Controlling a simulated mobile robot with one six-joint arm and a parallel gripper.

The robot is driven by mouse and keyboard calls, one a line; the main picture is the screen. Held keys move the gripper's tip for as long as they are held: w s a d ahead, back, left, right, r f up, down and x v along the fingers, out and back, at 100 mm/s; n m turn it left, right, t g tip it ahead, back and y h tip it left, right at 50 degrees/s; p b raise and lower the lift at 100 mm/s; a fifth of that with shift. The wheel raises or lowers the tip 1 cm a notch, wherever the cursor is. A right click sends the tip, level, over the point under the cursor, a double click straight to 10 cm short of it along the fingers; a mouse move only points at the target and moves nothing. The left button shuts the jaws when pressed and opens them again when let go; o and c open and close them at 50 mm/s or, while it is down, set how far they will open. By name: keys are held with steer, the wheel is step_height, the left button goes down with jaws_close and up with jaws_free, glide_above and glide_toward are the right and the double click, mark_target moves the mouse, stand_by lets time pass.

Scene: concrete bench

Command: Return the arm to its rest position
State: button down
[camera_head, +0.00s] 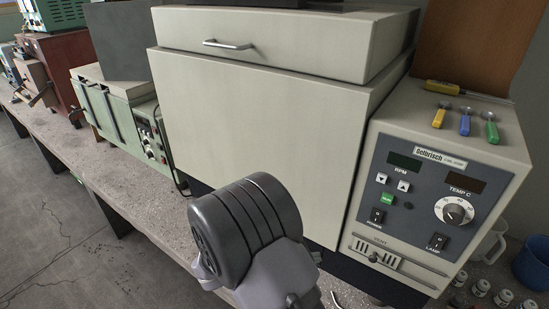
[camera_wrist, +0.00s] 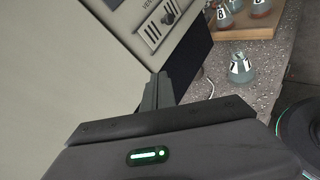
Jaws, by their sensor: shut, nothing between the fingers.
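My arm (camera_head: 250,235) rises at the bottom middle of the head view, in front of the large beige machine (camera_head: 265,130). Its grey rounded joint hides part of the bench edge and the machine's lower front. In the wrist view my gripper (camera_wrist: 156,93) has its dark fingers together with nothing between them. The fingers point toward the lower edge of the machine's front, close to its control panel. Whether they touch it I cannot tell. The gripper itself is not clearly visible in the head view.
The control panel (camera_head: 433,185) has knobs and switches; small coloured tools (camera_head: 465,122) lie on top. In the wrist view a flask marked 7 (camera_wrist: 241,69) stands on the bench (camera_wrist: 228,100), near other flasks on a wooden tray (camera_wrist: 247,30). Small jars (camera_head: 481,288) stand right.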

steer(key=s+d+r+m+g+y, duration=0.3)
steer(key=s+r+m+y, duration=0.15)
steer(key=s+m, duration=0.2)
steer(key=s+d+r+m+g+y, duration=0.2)
steer(key=s+d+r+m+y, duration=0.2)
steer(key=s+r+m, duration=0.25)
steer(key=s+a+r+m+t+y+b, duration=0.1)
steer(key=s+a+r+m+t+y, duration=0.4)
steer(key=s+r+m+t+y, duration=0.1)
steer(key=m+y, duration=0.1)
steer(key=m, duration=0.1)
steer(key=shift+s+a+r+m, duration=0.25)
steer(key=shift+s+r+m, duration=0.15)
